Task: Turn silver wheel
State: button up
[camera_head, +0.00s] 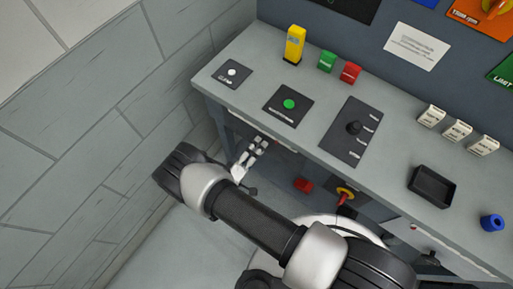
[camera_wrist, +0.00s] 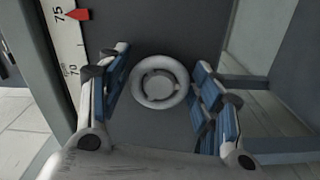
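The silver wheel (camera_wrist: 160,82) is a round, pale grey disc with a raised ring on a dark upright panel, in the middle of the wrist view. My gripper (camera_wrist: 161,63) is open, with one blue-padded finger to the left of the wheel and one to the right. Gaps show between the pads and the wheel's rim in this view; the depth between them is hard to tell. In the head view, my gripper (camera_head: 255,150) is at the bench's front edge, low down, and I cannot make out the wheel there.
A white scale (camera_wrist: 68,35) with a red pointer (camera_wrist: 78,15) stands left of the wheel, the pointer close to 75. The bench top (camera_head: 235,110) overhangs my gripper. A red thing (camera_head: 303,185) and a yellow ring (camera_head: 345,193) are under the bench, right of the gripper.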

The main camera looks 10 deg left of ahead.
jog(key=shift+o, duration=0.7)
jog(key=v, duration=1.2)
jog(key=shift+s, duration=0.1)
